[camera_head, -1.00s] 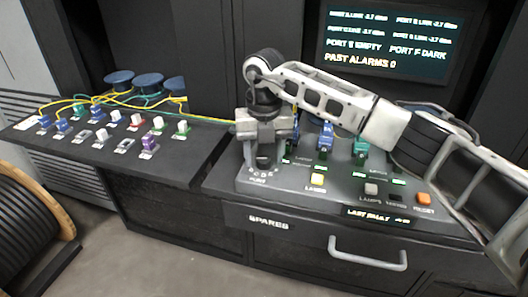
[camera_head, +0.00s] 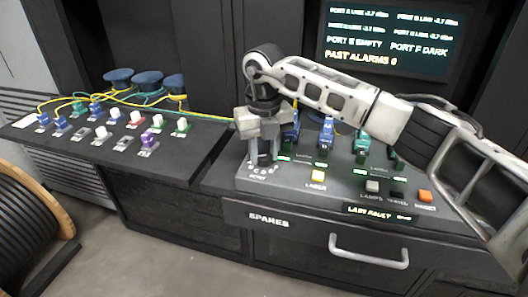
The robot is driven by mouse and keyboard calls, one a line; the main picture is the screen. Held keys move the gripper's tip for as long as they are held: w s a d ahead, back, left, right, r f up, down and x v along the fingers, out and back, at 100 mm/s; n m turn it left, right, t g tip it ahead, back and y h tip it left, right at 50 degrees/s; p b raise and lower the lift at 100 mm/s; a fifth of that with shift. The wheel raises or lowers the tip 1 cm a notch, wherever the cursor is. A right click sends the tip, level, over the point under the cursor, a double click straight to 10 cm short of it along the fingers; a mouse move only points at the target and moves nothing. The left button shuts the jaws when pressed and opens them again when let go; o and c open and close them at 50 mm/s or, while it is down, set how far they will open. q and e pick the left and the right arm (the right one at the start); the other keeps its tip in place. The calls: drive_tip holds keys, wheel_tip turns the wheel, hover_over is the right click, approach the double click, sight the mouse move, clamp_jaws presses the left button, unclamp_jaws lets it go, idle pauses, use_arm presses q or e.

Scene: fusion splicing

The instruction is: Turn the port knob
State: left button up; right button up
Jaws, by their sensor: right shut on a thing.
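My right gripper (camera_head: 264,157) points down at the left end of the grey control panel (camera_head: 330,197), above the lettering of the port dial. It is shut on the port knob, which is mostly hidden between and behind the fingers. The monitor (camera_head: 390,37) at the back reads "PORT E EMPTY", "PORT F DARK" and "PAST ALARMS 0". My left gripper is not in view.
A shelf (camera_head: 185,170) with coloured connectors and yellow cables lies left. A spares drawer handle (camera_head: 368,252) projects below.

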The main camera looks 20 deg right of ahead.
sight(264, 155)
drive_tip(key=n+b, duration=0.1)
drive_tip(key=n, duration=0.3)
drive_tip(key=shift+n, duration=0.3)
drive_tip(key=shift+r+n+b, duration=0.1)
drive_tip(key=shift+n+b, duration=0.4)
drive_tip(key=shift+n, duration=1.8)
drive_tip(key=o, duration=1)
wheel_tip(264, 155, up, 16)
drive_tip(key=shift+f+b, duration=0.1)
drive_tip(key=shift+b, duration=0.2)
